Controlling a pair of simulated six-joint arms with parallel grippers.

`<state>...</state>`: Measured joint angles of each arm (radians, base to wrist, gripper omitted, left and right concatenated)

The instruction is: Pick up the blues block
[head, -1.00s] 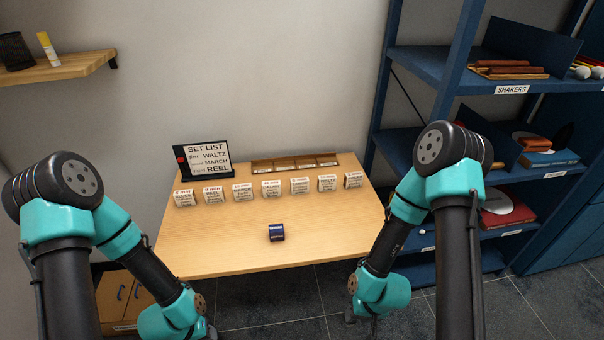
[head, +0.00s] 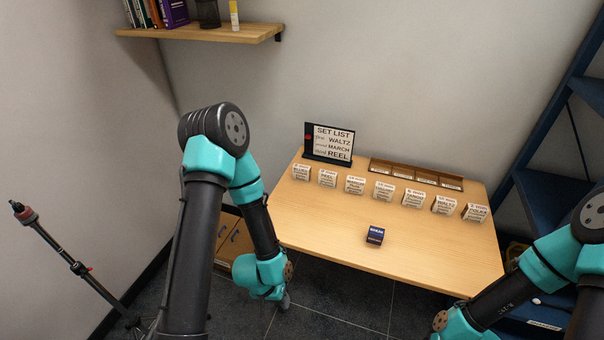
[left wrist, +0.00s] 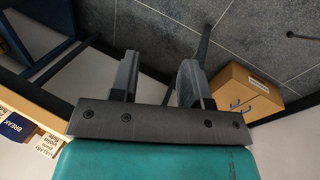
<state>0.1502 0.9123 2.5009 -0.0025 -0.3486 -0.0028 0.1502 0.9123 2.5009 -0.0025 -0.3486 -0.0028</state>
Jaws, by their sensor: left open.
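Several small white labelled blocks (head: 384,191) stand in a row across the wooden table. A dark blue block (head: 375,235) lies alone nearer the front edge; in the left wrist view this block (left wrist: 15,127) reads BREAK. A white block (left wrist: 46,146) beside it there seems to read LULLABY. My left gripper (head: 284,301) hangs off the table's front left, low by the floor, away from the blocks. In the left wrist view its fingers (left wrist: 158,75) are apart and empty. My right gripper is out of frame.
A set list sign (head: 329,143) stands at the table's back left, reading waltz, march, reel. A wooden tray (head: 417,174) with labelled slots lies behind the row. The table (head: 320,225) is clear around the blue block. A wooden cabinet (head: 237,245) stands under the left side.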

